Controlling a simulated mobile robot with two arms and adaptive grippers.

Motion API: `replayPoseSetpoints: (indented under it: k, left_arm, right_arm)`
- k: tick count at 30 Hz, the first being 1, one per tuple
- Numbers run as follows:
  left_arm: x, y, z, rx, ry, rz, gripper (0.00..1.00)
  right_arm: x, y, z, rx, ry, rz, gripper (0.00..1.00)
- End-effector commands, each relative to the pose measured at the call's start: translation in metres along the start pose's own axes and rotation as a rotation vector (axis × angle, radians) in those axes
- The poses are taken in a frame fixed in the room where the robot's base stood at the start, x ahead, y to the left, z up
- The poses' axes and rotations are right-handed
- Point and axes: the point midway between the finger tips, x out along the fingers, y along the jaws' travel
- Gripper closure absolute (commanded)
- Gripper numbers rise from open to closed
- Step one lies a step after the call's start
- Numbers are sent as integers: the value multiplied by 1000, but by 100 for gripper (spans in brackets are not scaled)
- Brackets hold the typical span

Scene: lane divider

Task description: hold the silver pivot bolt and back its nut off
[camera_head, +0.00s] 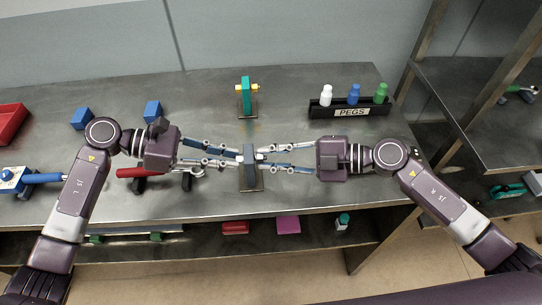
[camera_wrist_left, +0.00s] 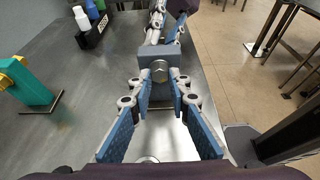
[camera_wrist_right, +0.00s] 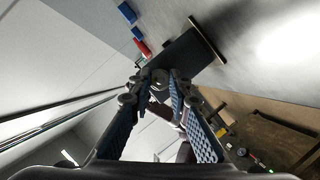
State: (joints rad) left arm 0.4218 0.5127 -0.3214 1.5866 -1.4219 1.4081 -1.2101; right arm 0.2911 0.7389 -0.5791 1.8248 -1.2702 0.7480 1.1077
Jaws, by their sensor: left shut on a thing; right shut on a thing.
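A grey upright block (camera_head: 250,153) stands on a small base plate in the middle of the bench, between my two grippers. My left gripper (camera_head: 238,156) reaches it from the left. In the left wrist view the round silver bolt head (camera_wrist_left: 160,69) shows on the block's face, between the fingertips, which are shut on it. My right gripper (camera_head: 262,157) reaches the opposite face. In the right wrist view a small silver nut (camera_wrist_right: 160,78) sits between its fingertips, which are shut on it. The bolt's shank is hidden inside the block.
A teal post (camera_head: 246,97) with yellow ends stands behind the block. A black PEGS rack (camera_head: 349,110) with white, blue and green pegs is at the back right. Blue blocks (camera_head: 152,110) and a red-handled tool (camera_head: 139,172) lie left. The bench's front edge is close.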

Motion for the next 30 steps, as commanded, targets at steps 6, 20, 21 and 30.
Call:
replayPoseSetpoints:
  k: [6,20,21,30]
  left_arm:
    - [-1,1,1,0,-1,3,100]
    - [-1,1,0,0,-1,3,100]
    - [-1,1,0,0,-1,3,100]
    - [-1,1,0,1,-1,3,100]
  right_arm:
    - [0,-1,0,-28,1,11,100]
    - [1,-4,0,-320,3,136,100]
    - [1,-4,0,-356,3,150,100]
    - [1,-5,1,-615,3,260,100]
